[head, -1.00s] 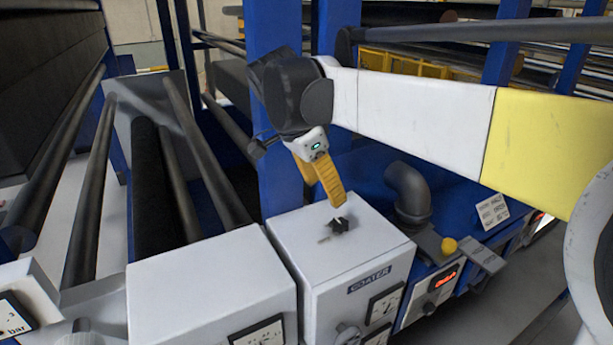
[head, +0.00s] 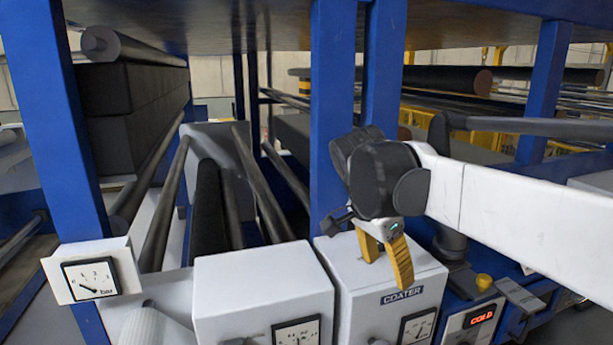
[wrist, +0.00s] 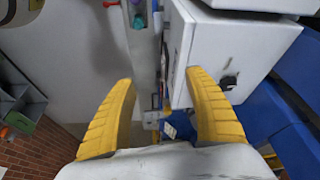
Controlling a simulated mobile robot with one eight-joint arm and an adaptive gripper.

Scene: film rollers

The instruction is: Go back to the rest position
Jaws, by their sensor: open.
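My gripper (head: 387,270) has two yellow fingers spread apart and hangs tilted downward in front of the white coater box (head: 386,320) in the head view. The fingers overlap the top of the box in the picture; I cannot tell the exact gap. In the wrist view my gripper (wrist: 160,80) is open with nothing between its fingertips.
A white box (head: 262,285) with a gauge stands left of the coater box. A dark pipe (head: 450,245) and a yellow knob (head: 484,282) are to the right. Blue posts (head: 345,100) and long dark rollers (head: 208,215) stand behind. A pressure gauge (head: 90,278) is at the left.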

